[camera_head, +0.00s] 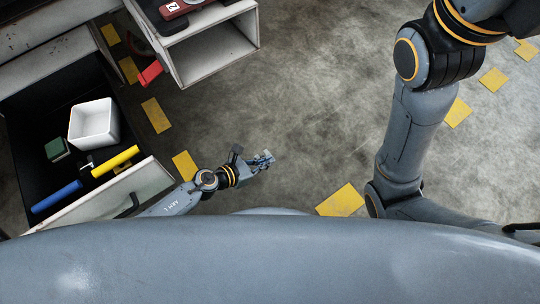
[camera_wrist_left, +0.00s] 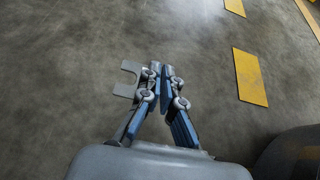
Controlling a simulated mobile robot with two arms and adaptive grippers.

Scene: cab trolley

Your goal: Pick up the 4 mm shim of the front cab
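My left gripper (camera_head: 264,160) is low over the floor, right of the open drawer. In the left wrist view its two blue fingers (camera_wrist_left: 162,78) come together at their tips. A flat grey metal shim (camera_wrist_left: 130,76) with a slot open to the left sticks out to the left at the fingertips. Its inner end is hidden behind the left finger, and it appears pinched there, clear of the floor. I cannot read its thickness. My right arm shows at the right of the head view, but its gripper is out of the picture.
The open drawer (camera_head: 153,180) at left holds a white box (camera_head: 93,122), a green block (camera_head: 57,148), a blue cylinder (camera_head: 57,196) and a yellow cylinder (camera_head: 115,161). A grey cabinet (camera_head: 212,57) with a red item (camera_head: 150,73) beside it stands behind. The floor in the middle is clear.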

